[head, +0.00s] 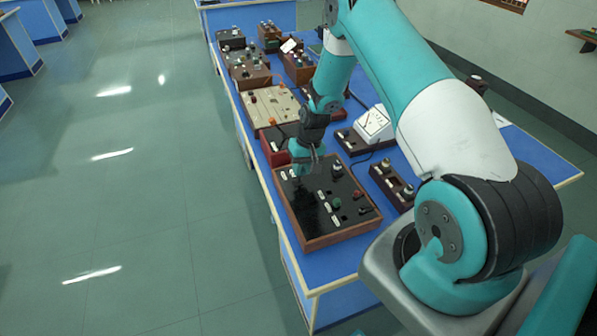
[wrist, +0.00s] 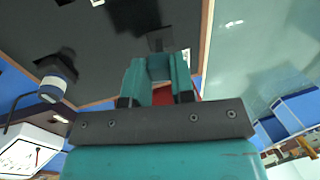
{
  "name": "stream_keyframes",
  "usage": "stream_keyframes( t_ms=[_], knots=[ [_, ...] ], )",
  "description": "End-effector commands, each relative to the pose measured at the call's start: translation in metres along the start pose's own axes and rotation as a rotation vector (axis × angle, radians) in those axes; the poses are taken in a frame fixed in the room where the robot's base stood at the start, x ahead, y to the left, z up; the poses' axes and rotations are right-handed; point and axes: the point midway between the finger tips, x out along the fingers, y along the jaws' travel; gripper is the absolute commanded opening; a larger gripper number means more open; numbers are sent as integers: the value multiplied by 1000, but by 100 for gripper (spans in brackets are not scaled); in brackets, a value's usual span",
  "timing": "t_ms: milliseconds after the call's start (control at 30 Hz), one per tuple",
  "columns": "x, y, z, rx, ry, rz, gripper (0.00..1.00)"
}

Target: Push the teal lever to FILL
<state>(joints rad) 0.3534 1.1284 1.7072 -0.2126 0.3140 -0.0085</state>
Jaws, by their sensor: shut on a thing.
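The black-topped panel box with a wooden frame (head: 318,222) stands near the front end of the blue bench. My gripper (head: 304,170) reaches down to its far left part. In the wrist view, the gripper's two teal fingers (wrist: 158,85) are close together, shut on a small teal piece (wrist: 157,66) between them. I take this piece for the teal lever; the fingers hide most of it. A dark slot (wrist: 161,40) shows in the panel just beyond it. Small white labels lie on the panel, but I cannot read FILL or tell the lever's position.
A white meter (head: 374,124) and a small box with knobs (head: 390,186) stand to the right. Several instrument boxes line the bench behind. The floor at left is clear.

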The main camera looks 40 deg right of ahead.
Motion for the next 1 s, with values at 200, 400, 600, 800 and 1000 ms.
stream_keyframes(
  t_ms=[200, 400, 600, 800, 1000],
  knots=[
    [4, 14, 0, 4, 2, -143, 0],
    [4, 19, 0, 3, 2, -241, 0],
    [4, 22, 0, 2, 1, -290, 0],
    [3, 22, 0, 1, 1, -301, 0],
    [3, 22, 0, 1, 0, -300, 0]
  ],
)
